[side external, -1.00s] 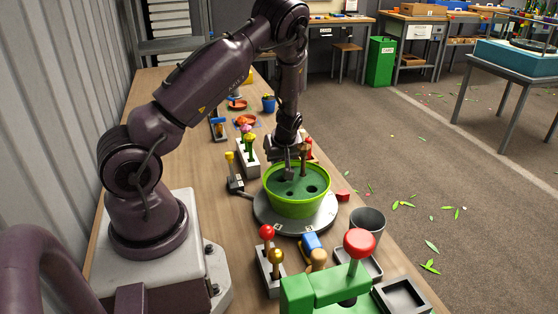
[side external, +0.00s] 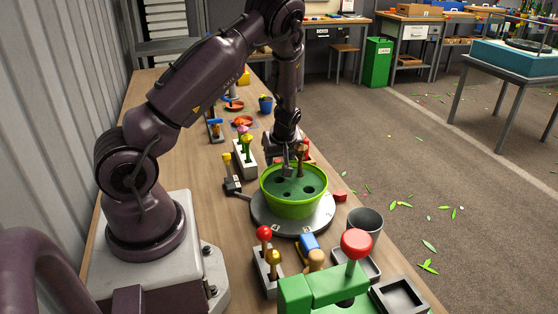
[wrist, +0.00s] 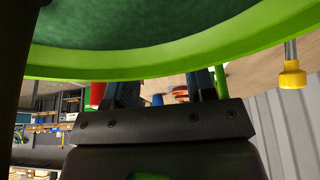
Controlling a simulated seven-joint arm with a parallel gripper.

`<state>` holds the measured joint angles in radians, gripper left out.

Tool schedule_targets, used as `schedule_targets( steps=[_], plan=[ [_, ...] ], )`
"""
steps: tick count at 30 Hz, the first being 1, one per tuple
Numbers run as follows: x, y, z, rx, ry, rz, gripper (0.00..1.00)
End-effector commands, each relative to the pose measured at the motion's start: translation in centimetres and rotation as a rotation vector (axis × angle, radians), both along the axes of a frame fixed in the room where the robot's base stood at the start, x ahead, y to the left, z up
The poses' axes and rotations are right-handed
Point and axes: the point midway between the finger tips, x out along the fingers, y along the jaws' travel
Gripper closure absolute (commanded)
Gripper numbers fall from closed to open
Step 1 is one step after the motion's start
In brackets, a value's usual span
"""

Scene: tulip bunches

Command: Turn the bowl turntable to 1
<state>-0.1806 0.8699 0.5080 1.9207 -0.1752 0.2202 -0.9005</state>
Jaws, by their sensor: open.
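The lime-green bowl (side external: 294,208) with a dark green, holed top sits on the round grey turntable (side external: 266,222). My gripper (side external: 287,170) points down at the bowl's far side, and its fingers look apart. In the wrist view my gripper (wrist: 163,90) shows two dark fingers with a gap and nothing held between them. The bowl's rim (wrist: 130,66) crosses close in front of them; contact cannot be told. A brown peg (side external: 301,160) stands beside the gripper. The turntable's numbers are not readable.
A rack with yellow and pink tops (side external: 244,157) stands left of the bowl. A red block (side external: 340,195) lies right of the turntable, with a grey cup (side external: 364,222) nearer. A green stand with a red knob (side external: 357,243) is in front.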

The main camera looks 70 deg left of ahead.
Motion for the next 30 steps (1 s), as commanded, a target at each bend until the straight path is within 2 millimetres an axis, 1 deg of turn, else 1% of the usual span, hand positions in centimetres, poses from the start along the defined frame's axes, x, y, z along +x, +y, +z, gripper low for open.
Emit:
schedule_targets(
  steps=[1, 9, 12, 15, 21, 30],
  plan=[
    [0.1, -0.5, 1.0, -0.001, -0.004, -0.003, 0.50],
    [0.2, -2.9, 6.6, 0.000, -0.008, -0.005, 0.50],
    [0.1, -3.6, 8.2, -0.001, -0.006, -0.007, 0.50],
    [0.1, -4.0, 9.4, -0.001, -0.005, -0.005, 0.50],
    [0.0, -4.5, 10.5, -0.001, -0.003, -0.004, 0.50],
    [0.1, -4.5, 10.5, -0.003, -0.004, -0.007, 0.50]
  ],
)
